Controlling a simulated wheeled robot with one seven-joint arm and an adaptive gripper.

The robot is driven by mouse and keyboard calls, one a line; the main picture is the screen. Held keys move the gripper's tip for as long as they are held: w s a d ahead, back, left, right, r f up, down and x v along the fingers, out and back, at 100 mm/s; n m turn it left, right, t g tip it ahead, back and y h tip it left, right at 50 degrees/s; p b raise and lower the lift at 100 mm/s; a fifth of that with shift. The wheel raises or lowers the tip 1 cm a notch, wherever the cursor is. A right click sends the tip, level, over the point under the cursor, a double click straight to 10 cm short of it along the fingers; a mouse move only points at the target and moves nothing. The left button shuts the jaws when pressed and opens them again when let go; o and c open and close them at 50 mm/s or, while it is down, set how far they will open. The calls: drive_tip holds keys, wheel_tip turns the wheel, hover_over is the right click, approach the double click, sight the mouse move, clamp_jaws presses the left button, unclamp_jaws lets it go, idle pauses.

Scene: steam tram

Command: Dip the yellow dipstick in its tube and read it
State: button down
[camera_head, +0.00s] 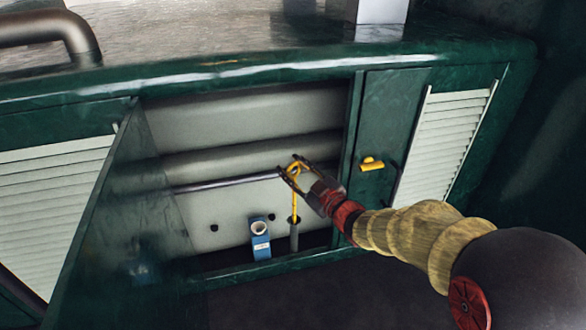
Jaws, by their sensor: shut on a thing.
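The yellow dipstick (295,207) is in the open compartment, with its looped handle at the top and its rod running down. My gripper (294,173) is shut on the handle, reaching in from the right. The grey tube (294,238) stands upright at the compartment's floor, directly under the rod. The rod's lower end meets the tube's mouth and appears to be inside it. How deep it goes, and any marks on the rod, cannot be seen.
A blue box with a round white opening (260,240) stands just left of the tube. An open green door (120,230) hangs at the left. A dark horizontal pipe (225,183) crosses behind. A yellow handle (371,164) sits on the right panel beside my arm.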

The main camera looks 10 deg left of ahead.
drive_tip(key=shift+f+b, duration=0.8)
idle(0.4)
wheel_tip(320, 180, down, 17)
drive_tip(key=b, duration=1.5)
drive_tip(key=shift+r, duration=0.15)
idle(0.8)
idle(0.6)
